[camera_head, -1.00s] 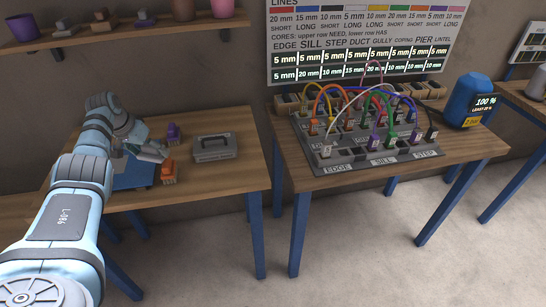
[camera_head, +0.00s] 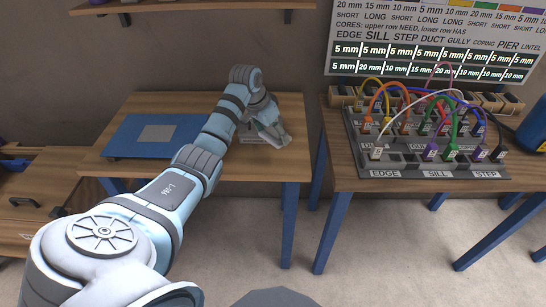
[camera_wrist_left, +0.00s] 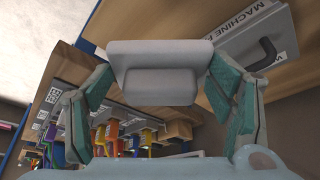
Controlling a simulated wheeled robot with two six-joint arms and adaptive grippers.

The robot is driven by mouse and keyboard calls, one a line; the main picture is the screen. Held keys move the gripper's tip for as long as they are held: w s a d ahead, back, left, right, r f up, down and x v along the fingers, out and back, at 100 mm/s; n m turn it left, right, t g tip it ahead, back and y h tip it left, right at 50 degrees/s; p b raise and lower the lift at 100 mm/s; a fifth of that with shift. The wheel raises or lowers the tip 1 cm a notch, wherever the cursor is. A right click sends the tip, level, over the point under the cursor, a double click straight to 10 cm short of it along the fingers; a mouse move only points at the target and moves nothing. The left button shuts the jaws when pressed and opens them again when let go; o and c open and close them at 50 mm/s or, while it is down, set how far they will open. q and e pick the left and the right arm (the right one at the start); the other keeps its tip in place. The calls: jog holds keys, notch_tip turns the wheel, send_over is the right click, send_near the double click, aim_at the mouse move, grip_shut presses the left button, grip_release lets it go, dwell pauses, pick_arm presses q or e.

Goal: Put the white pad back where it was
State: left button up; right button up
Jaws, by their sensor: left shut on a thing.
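My left gripper (camera_head: 270,128) is over the right part of the left table, in front of a grey case (camera_head: 256,138) that it partly covers. In the left wrist view, my left gripper (camera_wrist_left: 155,90) is shut on the white pad (camera_wrist_left: 160,52), a pale block with a raised grip, held between the teal fingers. In the head view I cannot clearly tell the pad from the gripper. A blue mat (camera_head: 118,137) with a grey square (camera_head: 157,133) in it lies on the left of the same table. My right gripper is not in view.
The grey case, labelled MACHINE, also shows close beside the pad in the left wrist view (camera_wrist_left: 240,40). A board of coloured cables and plugs (camera_head: 480,172) stands on the right table. A wall shelf (camera_head: 190,6) hangs above. A gap separates the two tables.

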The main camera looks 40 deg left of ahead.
aim_at(276, 160)
pick_arm(q)
notch_tip(276, 160, down, 10)
jog(key=shift+s+r+b, duration=0.1)
jog(key=shift+r+b, duration=0.05)
jog(key=shift+b, duration=0.55)
jog(key=o, duration=1.1)
